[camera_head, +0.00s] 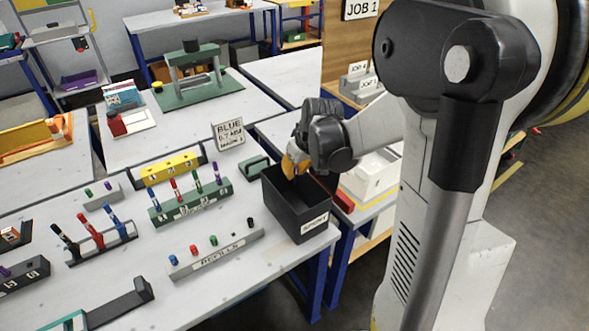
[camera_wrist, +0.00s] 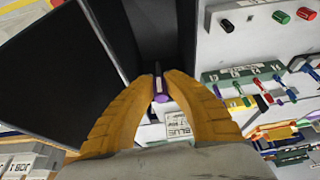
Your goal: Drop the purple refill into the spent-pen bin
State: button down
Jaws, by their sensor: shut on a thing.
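My gripper (camera_wrist: 158,92) has yellow-orange fingers shut on the purple refill (camera_wrist: 160,94), whose purple end and dark tip show between the fingertips in the wrist view. In the head view my gripper (camera_head: 294,165) is over the black spent-pen bin (camera_head: 315,212), at its back part. A small bit of purple shows below the fingers there. The bin has a white "SPENT" label on its front. In the wrist view the bin's dark walls (camera_wrist: 60,75) lie around and beyond the fingers. How far the refill is below the rim cannot be told.
A rack labelled "REFILLS" (camera_head: 216,254) with several coloured refills stands left of the bin. A green pen rack (camera_head: 190,203) and a green block (camera_head: 251,168) are nearby. A white sign (camera_head: 229,133) reads "BLUE". The bin is near the table's right edge.

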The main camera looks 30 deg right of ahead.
jog(key=shift+f+b, duration=0.45)
jog(key=shift+f, duration=0.5)
jog(key=c, duration=1.4)
grip_release()
jog(key=shift+r, duration=0.2)
jog(key=v, duration=1.1)
jog(key=shift+s+r, duration=0.25)
jog(key=shift+r, duration=0.1)
jog(key=shift+a, duration=0.1)
